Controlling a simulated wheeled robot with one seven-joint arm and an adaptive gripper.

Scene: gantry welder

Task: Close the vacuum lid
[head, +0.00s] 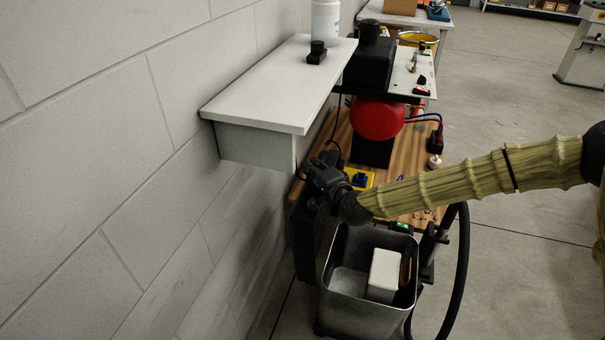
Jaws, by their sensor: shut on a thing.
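The vacuum appears to be the open-topped grey metal bin (345,307) at the lower middle, with a black hose (463,265) curving down on its right. A dark upright panel (307,240) at the bin's back left, beside the wall, looks like the vacuum lid, standing open. My gripper (318,180) is at the panel's top end, under the front of the white shelf. It looks shut on the lid's upper edge, but the fingertips are dark and the contact is hard to see. My arm reaches in from the right, above the bin.
A white block (384,275) sits inside the bin. A white shelf (275,80) on the grey wall overhangs the area close to my gripper. Behind are a wooden bench top (345,140), a red round tank (377,118) and a yellow-and-blue item (360,180). Open floor lies right.

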